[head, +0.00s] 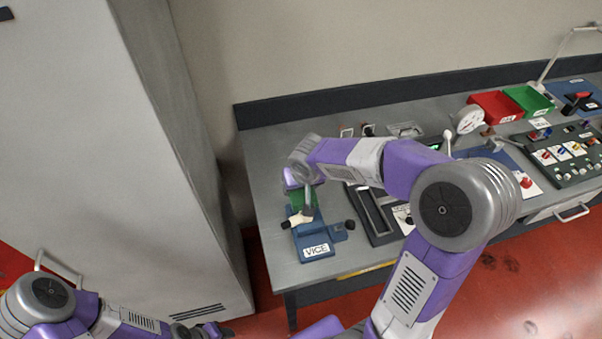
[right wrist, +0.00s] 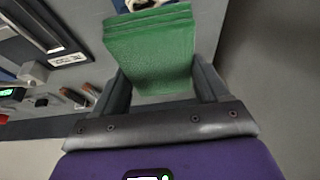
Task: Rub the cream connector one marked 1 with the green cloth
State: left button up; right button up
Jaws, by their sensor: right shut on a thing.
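My right gripper (head: 304,199) is over the blue vice (head: 313,240) at the left end of the bench. It is shut on the green cloth (right wrist: 150,50), a folded pad that hangs out between the two fingers in the right wrist view; a bit of the cloth shows in the head view (head: 296,200). A cream connector (head: 297,219) is in the vice, right by the cloth. Whether they touch and its marking cannot be made out. A pale piece shows past the cloth's edge in the right wrist view. My left gripper (head: 215,331) is low at the bottom edge, away from the bench.
A black-framed tray (head: 375,215) is right of the vice. Red (head: 495,106) and green (head: 529,99) bins, a round dial (head: 468,119) and a switch panel (head: 565,155) stand farther right. A tall grey cabinet (head: 130,150) stands left of the bench.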

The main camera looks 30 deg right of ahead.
jog(key=shift+r+p, duration=0.7)
jog(key=shift+r, duration=0.7)
